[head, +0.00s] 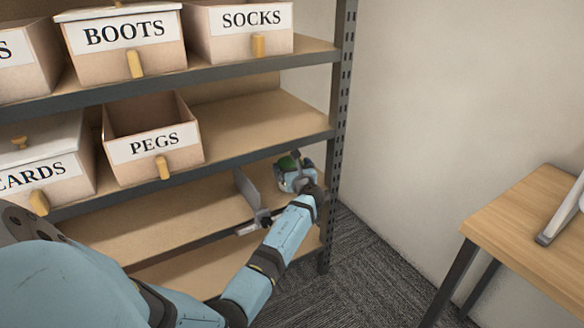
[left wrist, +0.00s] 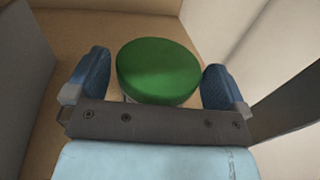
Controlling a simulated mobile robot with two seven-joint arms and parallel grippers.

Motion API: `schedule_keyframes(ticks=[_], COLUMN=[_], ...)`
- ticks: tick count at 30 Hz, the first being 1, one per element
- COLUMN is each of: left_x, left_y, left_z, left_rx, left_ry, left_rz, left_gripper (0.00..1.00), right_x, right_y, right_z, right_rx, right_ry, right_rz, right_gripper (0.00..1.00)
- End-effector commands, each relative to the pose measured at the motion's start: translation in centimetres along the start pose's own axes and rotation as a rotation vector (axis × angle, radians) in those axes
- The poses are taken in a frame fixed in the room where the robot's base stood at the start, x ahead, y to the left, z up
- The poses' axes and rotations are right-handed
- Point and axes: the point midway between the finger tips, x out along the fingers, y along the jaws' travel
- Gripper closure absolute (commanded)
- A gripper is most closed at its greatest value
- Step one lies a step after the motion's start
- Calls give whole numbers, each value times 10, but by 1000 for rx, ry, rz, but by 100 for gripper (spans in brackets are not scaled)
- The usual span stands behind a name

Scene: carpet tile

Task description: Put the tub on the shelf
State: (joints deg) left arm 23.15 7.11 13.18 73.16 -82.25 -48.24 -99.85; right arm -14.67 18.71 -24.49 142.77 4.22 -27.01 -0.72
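The tub, with a round green lid, shows in the left wrist view (left wrist: 158,70) and as a small green patch in the head view (head: 287,163). It is at the right end of the shelf board (head: 165,217) below the PEGS bin. My left gripper (head: 294,176) reaches in there from the front. In the left wrist view its blue fingers (left wrist: 158,82) stand wide apart on either side of the tub, with a narrow gap at the left of the lid. The lid and gripper hide most of the tub's body. My right gripper is not in view.
A grey upright divider (head: 247,188) stands left of the tub. The shelf's post (head: 341,110) is close on the right. Bins marked PEGS (head: 153,145), BOOTS (head: 125,34) and SOCKS (head: 251,18) fill boards above. A wooden table (head: 525,222) stands at right.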

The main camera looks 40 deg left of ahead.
Motion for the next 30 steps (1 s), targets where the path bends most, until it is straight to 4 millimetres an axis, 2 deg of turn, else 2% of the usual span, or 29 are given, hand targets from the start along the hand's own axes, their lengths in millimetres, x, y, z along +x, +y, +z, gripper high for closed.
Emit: schedule_keyframes(ticks=[8, 12, 15, 21, 25, 30], left_x=[-5, -27, -50, -91, -109, -120], left_y=[0, 0, 0, 0, 0, 0], left_z=[4, 7, 8, 6, 5, 3], left_rx=[0, 1, 3, 0, 1, -1], left_ry=[1, 3, 3, 2, 1, 0], left_rz=[-1, -2, -2, -2, -1, -1], left_gripper=[0, 0, 0, 0, 0, 0], right_x=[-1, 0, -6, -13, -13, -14], right_y=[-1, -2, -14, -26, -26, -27], right_z=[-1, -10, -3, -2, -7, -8], right_rx=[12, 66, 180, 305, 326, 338], right_ry=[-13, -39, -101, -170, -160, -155], right_rz=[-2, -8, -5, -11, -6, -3], right_gripper=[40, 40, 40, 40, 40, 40])
